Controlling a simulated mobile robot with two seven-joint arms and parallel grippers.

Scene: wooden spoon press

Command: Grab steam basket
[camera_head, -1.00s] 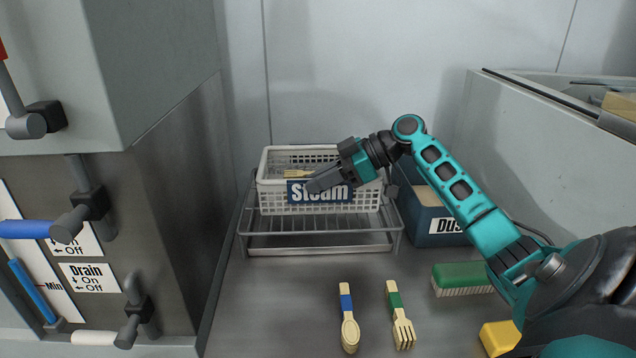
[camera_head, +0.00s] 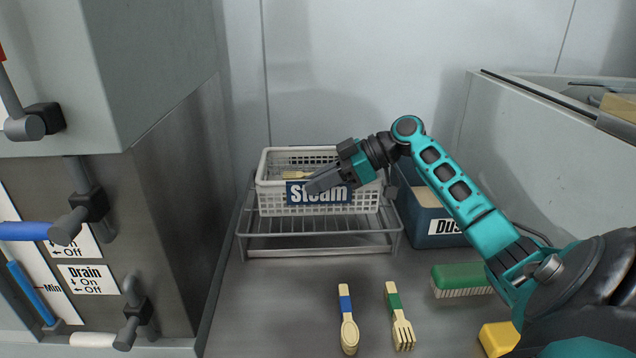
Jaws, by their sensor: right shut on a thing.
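The steam basket (camera_head: 272,205) is a white lattice basket with a blue "Steam" label on its front. It sits on a wire rack (camera_head: 320,242) in the middle of the view, with a wooden piece (camera_head: 297,175) inside. My right gripper (camera_head: 318,185) reaches in from the right and is shut on the basket's front side at the label, covering part of it. The exact contact of the fingers is partly hidden. My left gripper is not in view.
A wooden spoon (camera_head: 349,330) and fork (camera_head: 401,325) lie in front. A green brush (camera_head: 460,277), yellow block (camera_head: 498,338) and blue "Dus..." bin (camera_head: 430,225) are to the right. A machine with levers (camera_head: 85,215) stands left. Counter between machine and spoon is clear.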

